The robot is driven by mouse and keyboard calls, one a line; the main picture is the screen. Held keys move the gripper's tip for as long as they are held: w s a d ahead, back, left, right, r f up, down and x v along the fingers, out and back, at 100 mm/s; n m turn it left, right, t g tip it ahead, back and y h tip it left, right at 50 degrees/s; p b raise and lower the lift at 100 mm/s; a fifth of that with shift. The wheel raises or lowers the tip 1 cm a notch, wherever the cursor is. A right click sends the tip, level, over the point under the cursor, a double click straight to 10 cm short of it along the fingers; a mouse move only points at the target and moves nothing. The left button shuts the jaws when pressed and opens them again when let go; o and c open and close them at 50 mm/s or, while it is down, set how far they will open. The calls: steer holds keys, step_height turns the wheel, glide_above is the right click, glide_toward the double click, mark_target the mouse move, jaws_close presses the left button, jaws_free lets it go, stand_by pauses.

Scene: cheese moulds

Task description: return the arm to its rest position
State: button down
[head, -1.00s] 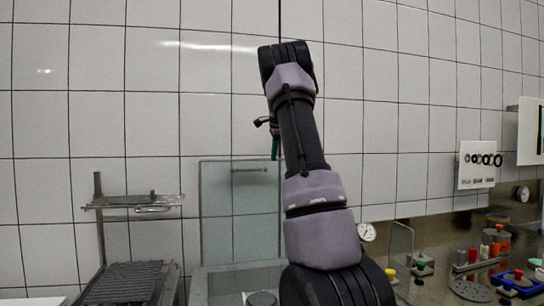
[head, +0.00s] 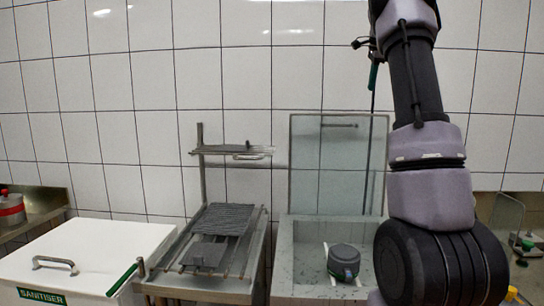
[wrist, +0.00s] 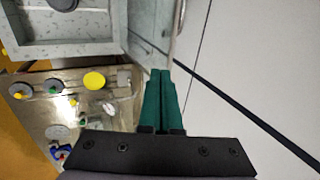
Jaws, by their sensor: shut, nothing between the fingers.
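My arm stands raised at the right of the head view. My gripper (head: 373,76) shows there as a small green piece, partly hidden behind the arm, in front of the tiled wall. In the wrist view my gripper (wrist: 160,78) has its two green fingers together, with nothing between them. The fingers touch no object that I can see.
A grey basin (head: 300,284) holds a dark round lidded pot (head: 343,260); a glass panel (head: 325,170) stands behind. Left are a draining rack (head: 203,284) and a white sanitiser box (head: 95,245). The wrist view shows a yellow disc (wrist: 94,80) on the worktop.

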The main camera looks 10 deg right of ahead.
steer(key=s+a+f+n+t+y, duration=0.1)
steer(key=s+a+n+t+y, duration=0.15)
steer(key=s+a+n, duration=1.15)
steer(key=s+a+f+n, duration=0.1)
steer(key=s+a+f, duration=0.5)
steer(key=s+a, duration=0.2)
steer(key=s+a+f+n, duration=0.2)
steer(key=s+a+f, duration=0.4)
steer(key=s, duration=0.7)
steer(key=shift+s+a+f+y, duration=0.25)
steer(key=shift+a+f+y, duration=0.2)
steer(key=shift+a, duration=0.75)
